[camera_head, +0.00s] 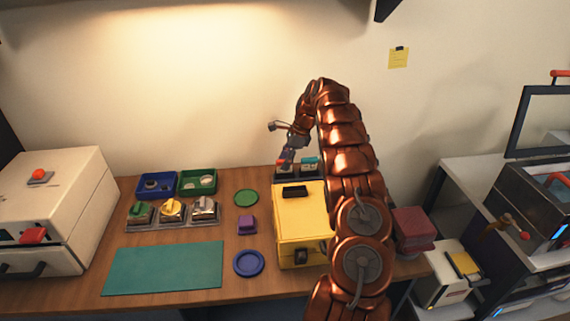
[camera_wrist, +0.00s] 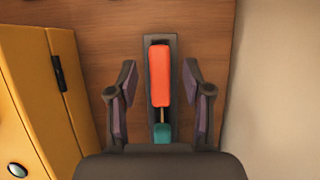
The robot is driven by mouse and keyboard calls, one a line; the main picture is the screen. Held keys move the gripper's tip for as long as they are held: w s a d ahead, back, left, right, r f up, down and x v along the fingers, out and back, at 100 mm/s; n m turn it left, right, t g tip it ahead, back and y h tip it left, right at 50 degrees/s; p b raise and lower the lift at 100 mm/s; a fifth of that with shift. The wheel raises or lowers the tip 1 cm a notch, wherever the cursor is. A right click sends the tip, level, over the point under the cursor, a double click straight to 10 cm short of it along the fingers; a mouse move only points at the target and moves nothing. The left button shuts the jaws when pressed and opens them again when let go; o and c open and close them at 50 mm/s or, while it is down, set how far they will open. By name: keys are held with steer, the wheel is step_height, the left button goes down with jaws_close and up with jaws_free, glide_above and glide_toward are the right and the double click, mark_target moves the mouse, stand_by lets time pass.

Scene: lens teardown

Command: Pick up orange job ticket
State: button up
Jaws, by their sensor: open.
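The orange piece that I take for the orange job ticket (camera_wrist: 160,75) is a rounded upright bar in the wrist view. It sits in a narrow dark holder (camera_wrist: 174,45), with a teal piece (camera_wrist: 162,132) below it in the picture. My gripper (camera_wrist: 159,80) is open, one finger on each side of the orange piece, with gaps showing on both sides. In the head view my gripper (camera_head: 287,154) points down at the dark holder (camera_head: 283,177) behind the yellow case. The orange piece is mostly hidden there; a teal piece (camera_head: 310,160) shows to its right.
The yellow case (camera_head: 303,220) stands close to the holder and fills the left of the wrist view. Blue (camera_head: 156,195) and green (camera_head: 197,190) bins, a purple block (camera_head: 246,225), a teal mat (camera_head: 165,268) and a dark red box (camera_head: 413,228) are on the bench.

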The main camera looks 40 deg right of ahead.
steer(key=shift+a+f, duration=0.1)
steer(key=shift+f, duration=0.1)
jaws_close()
stand_by(0.4)
steer(key=shift+r, duration=0.15)
